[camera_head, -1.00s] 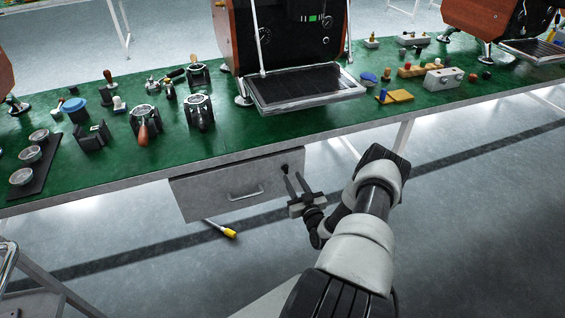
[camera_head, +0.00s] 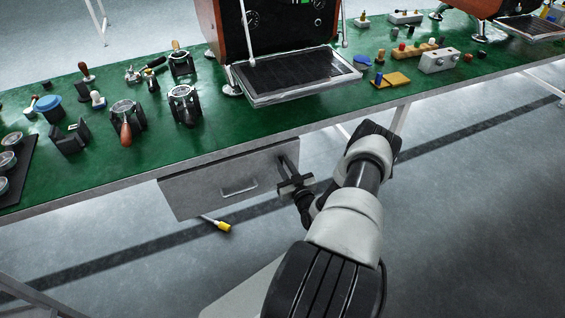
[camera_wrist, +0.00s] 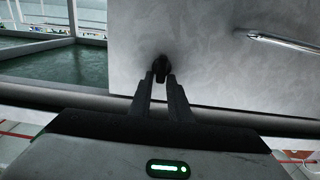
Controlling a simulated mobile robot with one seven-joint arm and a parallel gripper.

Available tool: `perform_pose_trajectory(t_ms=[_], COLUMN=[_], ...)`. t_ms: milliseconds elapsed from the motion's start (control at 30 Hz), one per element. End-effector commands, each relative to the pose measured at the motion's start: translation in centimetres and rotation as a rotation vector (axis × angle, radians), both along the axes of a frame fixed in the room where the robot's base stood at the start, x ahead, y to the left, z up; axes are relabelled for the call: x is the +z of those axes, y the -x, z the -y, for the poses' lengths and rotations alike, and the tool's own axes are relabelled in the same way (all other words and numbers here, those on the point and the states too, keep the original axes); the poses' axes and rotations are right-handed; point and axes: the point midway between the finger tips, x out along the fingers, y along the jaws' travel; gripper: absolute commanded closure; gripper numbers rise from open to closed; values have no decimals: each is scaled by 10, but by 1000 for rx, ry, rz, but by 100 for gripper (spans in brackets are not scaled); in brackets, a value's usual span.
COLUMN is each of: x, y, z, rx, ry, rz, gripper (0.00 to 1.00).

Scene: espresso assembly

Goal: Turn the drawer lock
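The drawer (camera_head: 205,190) is a grey box under the green bench, and its front looks closed. Its handle (camera_head: 238,190) is a thin metal bar, which also shows in the wrist view (camera_wrist: 285,43). The drawer lock (camera_wrist: 161,66) is a small black knob on the drawer front, left of the handle in the wrist view. My gripper (camera_wrist: 161,77) has its two dark fingertips at the lock, one on each side, with the knob filling the narrow gap. In the head view my gripper (camera_head: 285,160) reaches the right end of the drawer front and hides the lock.
The green bench top (camera_head: 220,140) lies above the drawer, its front edge close over my gripper. An espresso machine's drip tray (camera_head: 295,75) and several tools stand on it. A yellow-ended tool (camera_head: 222,226) shows below the drawer. The floor in front is clear.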

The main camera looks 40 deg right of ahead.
Motion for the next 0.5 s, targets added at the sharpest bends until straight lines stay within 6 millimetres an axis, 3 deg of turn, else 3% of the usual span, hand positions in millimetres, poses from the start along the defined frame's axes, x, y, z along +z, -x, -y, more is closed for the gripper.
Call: perform_pose_trajectory(t_ms=[100,500], x=[0,0], y=[0,0], z=[0,1], rx=[0,0], ry=[0,-52], rz=[0,12], gripper=[100,100])
